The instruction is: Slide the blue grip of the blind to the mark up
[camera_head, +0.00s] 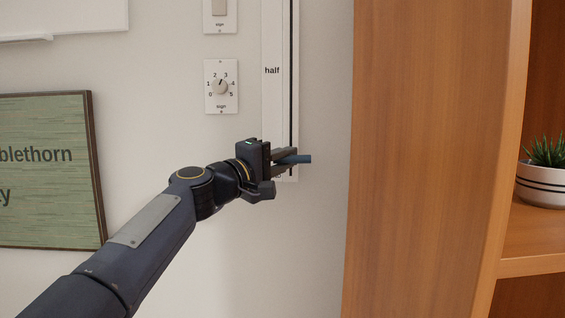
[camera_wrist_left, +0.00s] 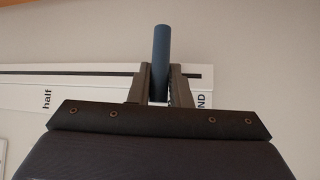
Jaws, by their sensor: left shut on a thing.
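The blue grip (camera_head: 303,159) of the blind is a short round bar near the lower end of a tall white track plate (camera_head: 273,105) with a dark slot. My left gripper (camera_head: 287,157) is shut on the grip. In the left wrist view the blue grip (camera_wrist_left: 162,50) stands up between the two fingers (camera_wrist_left: 160,88). The mark "half" (camera_head: 272,71) is printed on the plate above the grip. A mark "up" is not visible in either view. The lower label is partly hidden by my gripper; the wrist view shows its letters "ND" (camera_wrist_left: 204,101). My right gripper is not in view.
A dial plate (camera_head: 221,86) and a switch plate (camera_head: 220,15) are on the wall left of the track. A green sign (camera_head: 48,170) hangs further left. A wooden shelf (camera_head: 425,160) with a potted plant (camera_head: 541,175) stands close to the right.

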